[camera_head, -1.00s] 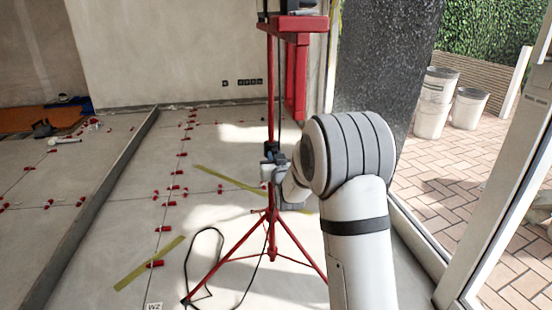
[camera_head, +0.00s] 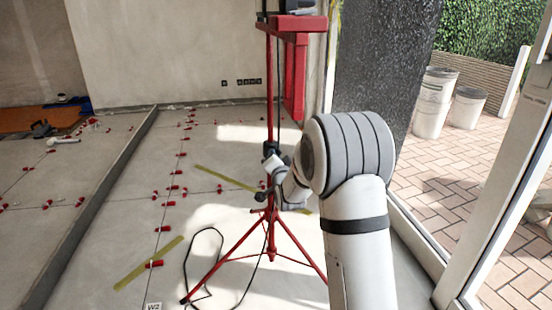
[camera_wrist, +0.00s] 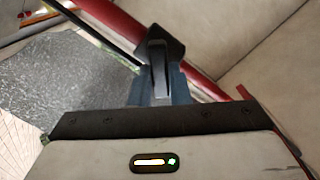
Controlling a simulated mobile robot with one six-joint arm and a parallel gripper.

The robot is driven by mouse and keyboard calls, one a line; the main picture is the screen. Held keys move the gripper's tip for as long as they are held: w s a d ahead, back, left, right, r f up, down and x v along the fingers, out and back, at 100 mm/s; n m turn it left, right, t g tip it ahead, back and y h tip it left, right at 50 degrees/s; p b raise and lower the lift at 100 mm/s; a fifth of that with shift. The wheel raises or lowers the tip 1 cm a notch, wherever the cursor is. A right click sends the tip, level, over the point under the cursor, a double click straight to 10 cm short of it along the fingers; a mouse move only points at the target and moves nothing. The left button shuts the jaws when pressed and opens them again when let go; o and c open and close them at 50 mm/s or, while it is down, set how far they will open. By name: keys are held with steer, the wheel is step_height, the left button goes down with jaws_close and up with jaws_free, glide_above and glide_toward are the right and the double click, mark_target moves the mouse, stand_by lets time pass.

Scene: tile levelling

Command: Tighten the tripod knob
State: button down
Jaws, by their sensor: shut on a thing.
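The red tripod (camera_head: 271,238) stands on the tiled floor with its legs spread, its thin red column upright. In the wrist view the column (camera_wrist: 118,22) crosses diagonally behind my gripper. My gripper (camera_head: 273,166) is at the column, just below a black clamp (camera_head: 270,148). In the wrist view my gripper (camera_wrist: 159,62) is shut on a small black knob (camera_wrist: 174,47) beside the column. The fingers hide part of the knob. In the head view the knob is too small and too covered to make out.
A red beam (camera_head: 296,75) hangs from the tripod's top. A black cable (camera_head: 208,232) loops on the floor by the left leg. Red tile wedges (camera_head: 154,264) dot the floor. A dark pillar (camera_head: 378,70) and glass door frame stand at right. Floor left of the tripod is mostly open.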

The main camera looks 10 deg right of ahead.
steer(key=shift+d+f+m, duration=0.1)
steer(key=shift+f+m, duration=0.05)
steer(key=shift+m, duration=1.95)
steer(key=shift+f+m, duration=0.15)
steer(key=shift+m, duration=1.95)
steer(key=c, duration=1.4)
jaws_free()
steer(key=shift+o, duration=0.2)
steer(key=shift+r, duration=0.1)
steer(key=s+p, duration=0.2)
steer(key=s, duration=0.5)
steer(key=shift+s, duration=0.4)
